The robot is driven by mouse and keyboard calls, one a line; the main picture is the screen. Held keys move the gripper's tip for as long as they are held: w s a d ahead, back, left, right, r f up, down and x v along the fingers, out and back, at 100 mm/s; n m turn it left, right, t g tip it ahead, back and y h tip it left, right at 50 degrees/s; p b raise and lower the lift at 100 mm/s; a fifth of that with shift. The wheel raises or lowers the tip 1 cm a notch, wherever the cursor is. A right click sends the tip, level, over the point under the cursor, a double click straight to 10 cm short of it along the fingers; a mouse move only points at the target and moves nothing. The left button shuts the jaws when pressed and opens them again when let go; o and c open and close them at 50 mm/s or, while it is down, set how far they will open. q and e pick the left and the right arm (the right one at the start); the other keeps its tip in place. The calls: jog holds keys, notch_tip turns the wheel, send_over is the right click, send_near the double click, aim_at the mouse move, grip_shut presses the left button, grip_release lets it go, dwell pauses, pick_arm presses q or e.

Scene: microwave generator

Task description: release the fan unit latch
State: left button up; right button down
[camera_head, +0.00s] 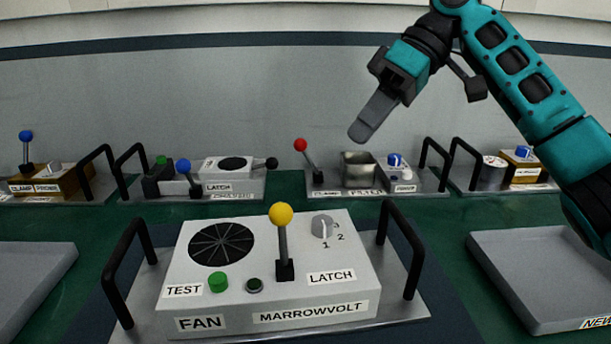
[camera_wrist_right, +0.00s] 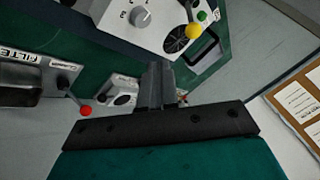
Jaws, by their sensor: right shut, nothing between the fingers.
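The fan unit (camera_head: 196,259) is a light grey box at the front centre, marked FAN and MARROWVOLT. Its lever (camera_head: 283,245) has a yellow ball (camera_head: 281,214) and stands nearly upright, just left of the LATCH label (camera_head: 331,277). The box also has a round black grille (camera_head: 221,244), a green TEST button (camera_head: 218,282), a small dark button (camera_head: 255,285) and a numbered knob (camera_head: 322,226). My right gripper (camera_head: 362,130) is shut and empty, above and apart from the unit. The right wrist view shows its fingers (camera_wrist_right: 156,72) and the yellow ball (camera_wrist_right: 193,32). My left gripper is out of view.
Black handles (camera_head: 128,270) (camera_head: 402,245) rise at both sides of the fan unit. Behind it stand a unit with a blue-ball lever (camera_head: 184,167) and one with a red-ball lever (camera_head: 301,145). Grey trays lie at the left (camera_head: 30,280) and right (camera_head: 545,270).

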aim_at(282, 233)
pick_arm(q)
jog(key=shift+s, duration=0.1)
pick_arm(e)
jog(key=shift+s, duration=0.1)
jog(key=b+x, duration=0.2)
jog(key=x, duration=0.7)
jog(key=shift+a+f, duration=0.15)
jog(key=shift+f, duration=0.1)
jog(key=shift+s+a+b, duration=0.3)
jog(key=shift+s+a, duration=0.8)
jog(key=shift+s, duration=0.1)
jog(key=shift+s+a, duration=0.3)
jog(key=shift+s, duration=0.05)
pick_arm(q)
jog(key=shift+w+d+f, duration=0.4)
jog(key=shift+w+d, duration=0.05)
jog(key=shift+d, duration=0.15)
pick_arm(e)
jog(key=shift+r, duration=0.1)
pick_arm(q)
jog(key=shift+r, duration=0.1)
pick_arm(e)
jog(key=shift+s+r, duration=0.15)
jog(key=shift+s+r+t+p, duration=0.1)
jog(key=shift+s+t+p, duration=0.15)
jog(key=shift+t+p, duration=0.2)
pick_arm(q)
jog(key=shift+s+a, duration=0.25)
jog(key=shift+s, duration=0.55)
